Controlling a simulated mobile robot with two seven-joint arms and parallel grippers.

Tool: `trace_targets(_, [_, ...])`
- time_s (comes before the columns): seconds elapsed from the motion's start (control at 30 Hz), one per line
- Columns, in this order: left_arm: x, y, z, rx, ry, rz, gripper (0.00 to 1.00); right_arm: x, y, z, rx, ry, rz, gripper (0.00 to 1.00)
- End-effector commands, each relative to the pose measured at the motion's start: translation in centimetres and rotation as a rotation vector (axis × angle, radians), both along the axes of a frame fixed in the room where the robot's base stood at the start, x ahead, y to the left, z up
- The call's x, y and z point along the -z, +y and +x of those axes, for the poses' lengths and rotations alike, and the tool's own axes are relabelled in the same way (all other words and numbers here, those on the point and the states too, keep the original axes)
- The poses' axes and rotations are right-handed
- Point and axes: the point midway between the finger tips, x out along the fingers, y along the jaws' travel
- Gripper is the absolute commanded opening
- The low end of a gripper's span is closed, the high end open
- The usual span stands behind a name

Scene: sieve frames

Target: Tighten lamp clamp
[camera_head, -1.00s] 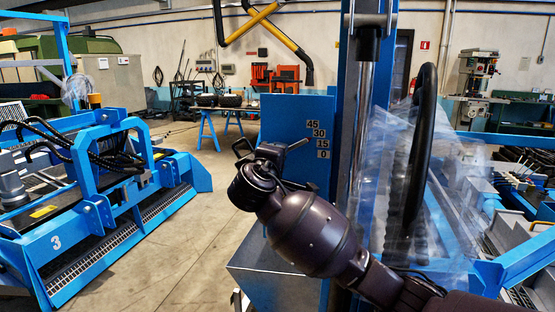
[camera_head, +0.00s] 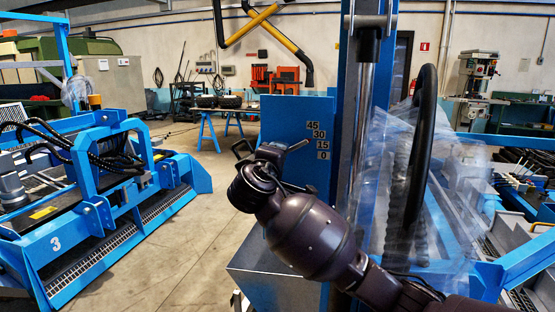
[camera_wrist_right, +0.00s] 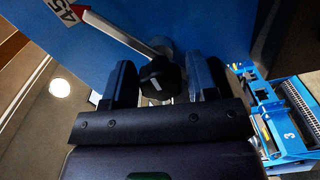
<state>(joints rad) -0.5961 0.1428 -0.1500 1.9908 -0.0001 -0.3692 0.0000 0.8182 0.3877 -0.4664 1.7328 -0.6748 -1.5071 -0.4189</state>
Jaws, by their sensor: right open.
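A black knob (camera_wrist_right: 160,78) with a white mark sits at the blue panel, between the two fingers of my right gripper (camera_wrist_right: 161,66) in the right wrist view. The fingers are apart, with a gap visible on each side of the knob. A pale pointer arm (camera_wrist_right: 118,34) with a red tip runs from near the knob toward a 45 label (camera_wrist_right: 62,10). In the head view my right gripper (camera_head: 270,150) is in front of the blue panel (camera_head: 283,118), left of its number labels (camera_head: 318,140). The knob is hidden there. My left gripper is not in view.
A blue post (camera_head: 347,80) and a black upright loop (camera_head: 420,140) with clear plastic wrap stand right of the panel. A blue machine marked 3 (camera_head: 60,244) stands at left. Bare concrete floor (camera_head: 195,245) lies between it and the panel.

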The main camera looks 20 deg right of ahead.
Motion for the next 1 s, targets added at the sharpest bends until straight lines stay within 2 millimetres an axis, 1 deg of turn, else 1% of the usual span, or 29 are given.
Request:
trace_targets(0.17, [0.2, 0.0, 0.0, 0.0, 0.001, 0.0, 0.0, 0.1, 1.0, -1.4, -0.003, -0.001, 0.002, 0.53])
trace_targets(0.4, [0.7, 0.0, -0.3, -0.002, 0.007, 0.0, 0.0, 0.1, 3.5, -5.0, -0.004, -0.001, 0.003, 0.53])
trace_targets(0.6, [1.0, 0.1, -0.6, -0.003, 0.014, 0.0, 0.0, 0.1, 5.2, -7.5, -0.003, 0.0, 0.002, 0.53])
trace_targets(0.8, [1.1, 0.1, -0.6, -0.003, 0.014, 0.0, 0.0, 0.0, 5.9, -8.7, -0.002, -0.001, 0.002, 0.53])
trace_targets(1.0, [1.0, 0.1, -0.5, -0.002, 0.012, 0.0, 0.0, 0.0, 6.0, -8.9, 0.0, 0.0, 0.001, 0.53])
